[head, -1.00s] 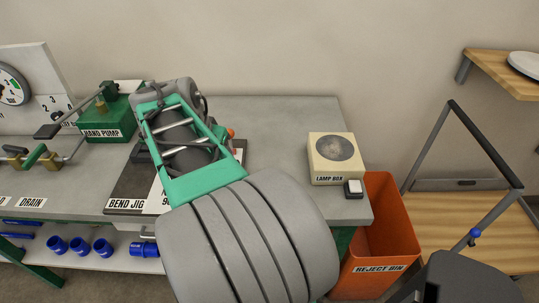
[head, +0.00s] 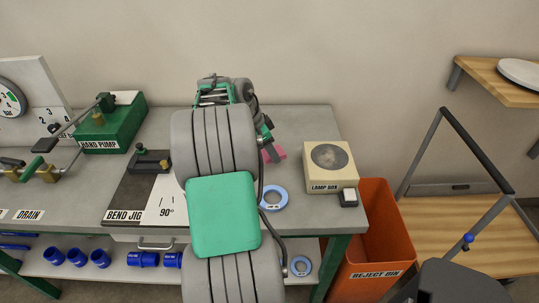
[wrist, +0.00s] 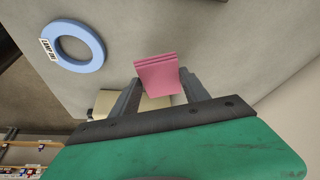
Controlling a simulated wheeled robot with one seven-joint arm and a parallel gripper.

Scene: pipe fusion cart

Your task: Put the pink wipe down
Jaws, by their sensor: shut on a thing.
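The pink wipe (wrist: 157,74) is a folded pink stack held between the two fingers of my gripper (wrist: 153,85) in the wrist view. In the head view the pink wipe (head: 274,154) shows just left of the lamp box, partly hidden by my arm. My gripper (head: 268,148) is shut on it over the back right part of the grey bench top (head: 310,120). I cannot tell whether the wipe touches the bench.
A blue ring (head: 273,198) lies on the bench in front of the wipe. The lamp box (head: 331,166) stands to the right, with a small white-topped switch (head: 348,197) at its corner. The bend jig (head: 133,195) is left. An orange reject bin (head: 375,240) stands beyond the right edge.

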